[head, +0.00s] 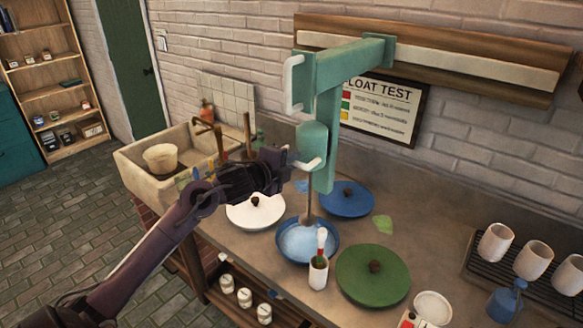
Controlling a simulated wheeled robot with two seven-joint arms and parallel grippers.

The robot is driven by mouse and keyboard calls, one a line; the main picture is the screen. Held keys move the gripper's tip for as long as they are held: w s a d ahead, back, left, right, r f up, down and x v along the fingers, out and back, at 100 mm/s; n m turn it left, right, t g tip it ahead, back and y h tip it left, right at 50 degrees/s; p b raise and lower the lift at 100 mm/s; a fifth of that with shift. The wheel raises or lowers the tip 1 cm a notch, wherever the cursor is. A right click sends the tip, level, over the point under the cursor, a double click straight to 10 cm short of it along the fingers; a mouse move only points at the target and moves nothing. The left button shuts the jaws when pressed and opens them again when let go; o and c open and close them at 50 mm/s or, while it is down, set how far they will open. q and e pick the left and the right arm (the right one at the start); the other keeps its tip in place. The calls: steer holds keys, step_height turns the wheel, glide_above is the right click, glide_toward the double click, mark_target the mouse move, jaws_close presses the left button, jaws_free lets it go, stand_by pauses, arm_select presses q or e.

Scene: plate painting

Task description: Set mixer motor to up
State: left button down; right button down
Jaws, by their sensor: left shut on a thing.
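The teal mixer (326,110) hangs from a wooden rail on the brick wall. Its rounded motor housing (312,141) sits low on the vertical post. The shaft (308,205) reaches down into a blue bowl (333,252) with pale liquid. A white handle (312,165) sticks out at the foot of the motor. A second white handle (292,84) is higher, on the mixer's arm. My left gripper (291,165) is shut on the lower handle; its fingers partly hide the grip. My right gripper is out of view.
White (270,213), blue (345,203) and green (358,285) lids lie around the bowl. A brush jar (318,275) stands just in front. A sink (140,167) is at left, a cup rack (485,268) at right. Wall sign (385,115) behind the mixer.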

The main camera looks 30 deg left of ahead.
arm_select(q)
steer(key=shift+a+r, duration=0.1)
steer(key=shift+r, duration=0.4)
steer(key=c, duration=1.5)
jaws_free()
steer(key=shift+f, duration=0.15)
steer(key=shift+s+f, duration=0.1)
steer(key=shift+s, duration=0.1)
steer(key=b+v, duration=0.2)
steer(key=v, duration=0.5)
steer(key=shift+s+b, duration=0.2)
steer(key=shift+b, duration=0.1)
steer(key=shift+r, duration=0.25)
